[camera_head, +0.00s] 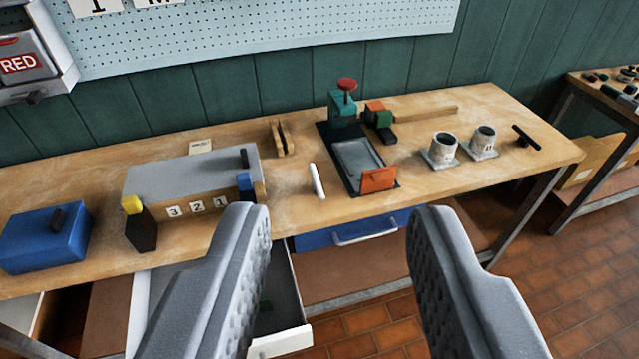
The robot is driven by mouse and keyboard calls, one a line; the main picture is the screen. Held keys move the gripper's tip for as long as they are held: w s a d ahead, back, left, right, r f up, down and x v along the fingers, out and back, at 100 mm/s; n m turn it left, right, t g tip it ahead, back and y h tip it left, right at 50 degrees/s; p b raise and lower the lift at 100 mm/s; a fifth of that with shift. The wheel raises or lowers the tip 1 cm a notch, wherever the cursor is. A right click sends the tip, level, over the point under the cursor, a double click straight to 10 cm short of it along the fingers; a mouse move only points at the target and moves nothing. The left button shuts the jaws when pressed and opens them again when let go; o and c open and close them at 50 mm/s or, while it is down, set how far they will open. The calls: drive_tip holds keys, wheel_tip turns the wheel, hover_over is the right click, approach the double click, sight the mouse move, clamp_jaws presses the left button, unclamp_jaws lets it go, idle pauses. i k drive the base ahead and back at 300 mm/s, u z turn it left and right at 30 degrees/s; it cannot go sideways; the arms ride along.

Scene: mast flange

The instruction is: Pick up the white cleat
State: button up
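A small, slim white piece, which looks like the white cleat (317,181), is on the wooden workbench (440,190), left of a dark fixture with a grey plate. I cannot tell whether it stands or lies. My gripper (341,212) is open and empty, its two grey fingers wide apart in the foreground. The cleat shows beyond and between the fingertips, well apart from them.
A grey box (190,180) and a blue box (45,238) stand at left. The fixture (357,160) carries an orange block (378,179). An open drawer (283,290) juts out below the bench.

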sight(316, 182)
drive_tip(key=u, duration=0.1)
drive_tip(key=i, duration=1)
drive_tip(key=z, duration=0.1)
